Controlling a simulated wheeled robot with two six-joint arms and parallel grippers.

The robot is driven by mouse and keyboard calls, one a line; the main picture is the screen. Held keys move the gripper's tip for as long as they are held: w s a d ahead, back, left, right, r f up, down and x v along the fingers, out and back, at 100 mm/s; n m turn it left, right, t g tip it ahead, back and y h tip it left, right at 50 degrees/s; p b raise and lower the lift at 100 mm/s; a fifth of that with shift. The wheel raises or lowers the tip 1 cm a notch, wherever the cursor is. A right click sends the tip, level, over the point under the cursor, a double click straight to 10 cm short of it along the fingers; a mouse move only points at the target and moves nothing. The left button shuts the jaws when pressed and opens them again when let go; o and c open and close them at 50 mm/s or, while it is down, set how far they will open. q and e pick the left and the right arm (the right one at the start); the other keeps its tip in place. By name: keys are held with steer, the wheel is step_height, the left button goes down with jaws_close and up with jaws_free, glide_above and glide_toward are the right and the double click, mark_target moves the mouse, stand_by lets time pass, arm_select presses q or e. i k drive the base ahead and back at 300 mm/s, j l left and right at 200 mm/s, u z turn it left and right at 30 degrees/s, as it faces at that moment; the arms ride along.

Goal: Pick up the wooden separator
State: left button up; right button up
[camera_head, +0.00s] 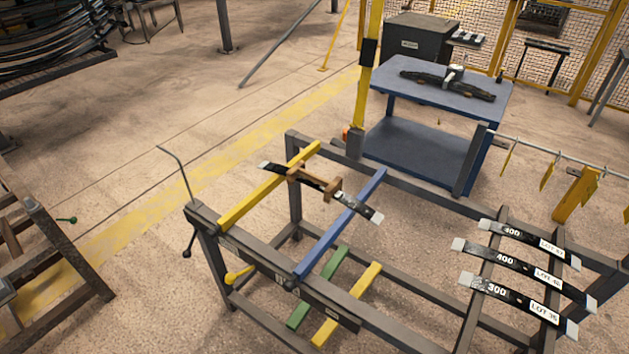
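The wooden separator (332,190) is a small brown piece with a raised block at each end. It sits on a dark leaf spring (357,207) with light ends. The spring lies across a yellow bar (254,197) and a blue bar (341,224) on top of a grey metal rack (398,188). The separator is nearer the yellow bar than the blue one. Neither of my grippers shows in this view.
Several labelled leaf springs (515,270) lie on the rack's right part. Green (318,288) and yellow (347,304) bars sit lower. A blue cart (430,90) stands behind. A dark frame (62,245) stands at left. Floor between is open.

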mark_target(297, 170)
steer(key=i+j+z, duration=0.1)
steer(key=j+z, duration=0.7)
steer(key=i+j, duration=0.05)
steer(key=j, duration=0.05)
